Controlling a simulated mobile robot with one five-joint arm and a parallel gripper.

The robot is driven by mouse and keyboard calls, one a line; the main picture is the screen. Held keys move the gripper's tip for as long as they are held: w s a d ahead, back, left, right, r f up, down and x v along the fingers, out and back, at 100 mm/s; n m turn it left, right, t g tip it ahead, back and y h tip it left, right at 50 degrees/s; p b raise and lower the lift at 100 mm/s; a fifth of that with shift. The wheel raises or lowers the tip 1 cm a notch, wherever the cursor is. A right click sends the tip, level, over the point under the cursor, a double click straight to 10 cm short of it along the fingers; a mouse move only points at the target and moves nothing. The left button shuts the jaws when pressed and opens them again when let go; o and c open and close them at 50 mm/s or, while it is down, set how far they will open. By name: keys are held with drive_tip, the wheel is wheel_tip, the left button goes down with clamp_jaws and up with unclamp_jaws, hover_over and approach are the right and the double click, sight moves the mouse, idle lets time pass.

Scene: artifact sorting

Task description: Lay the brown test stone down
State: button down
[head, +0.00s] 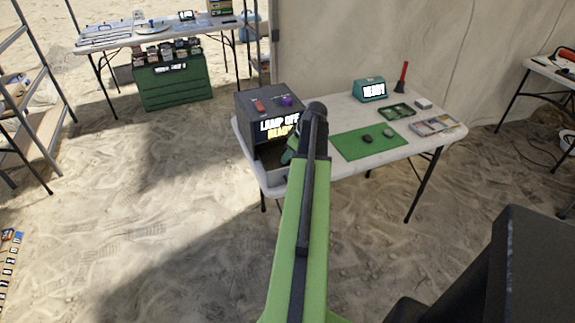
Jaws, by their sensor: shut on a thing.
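My gripper (288,157) is at the grey lamp box (258,103), low in its open front, over the tray (275,177). My green arm covers most of it. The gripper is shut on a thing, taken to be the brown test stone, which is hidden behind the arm. The box's display reads lamp off, ready. A green mat (350,150) lies to the right on the same white table (415,147). A dark stone (367,138) and a grey stone (388,132) lie on it.
Behind the mat are a teal device (370,90) reading ready, a green tray (397,112) and a red-handled brush (403,76). A sectioned case (436,125) lies at the right. The mat's front part is bare. A green crate (172,84) stands under another table at back left.

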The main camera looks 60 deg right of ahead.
drive_tip(key=shift+f, duration=0.45)
drive_tip(key=c, duration=0.9)
unclamp_jaws()
drive_tip(key=shift+s+r+p, duration=0.1)
drive_tip(key=shift+r+p, duration=0.3)
drive_tip(key=shift+p, duration=0.1)
drive_tip(key=p+v, duration=1)
drive_tip(key=v, duration=0.1)
drive_tip(key=shift+s+r, duration=0.15)
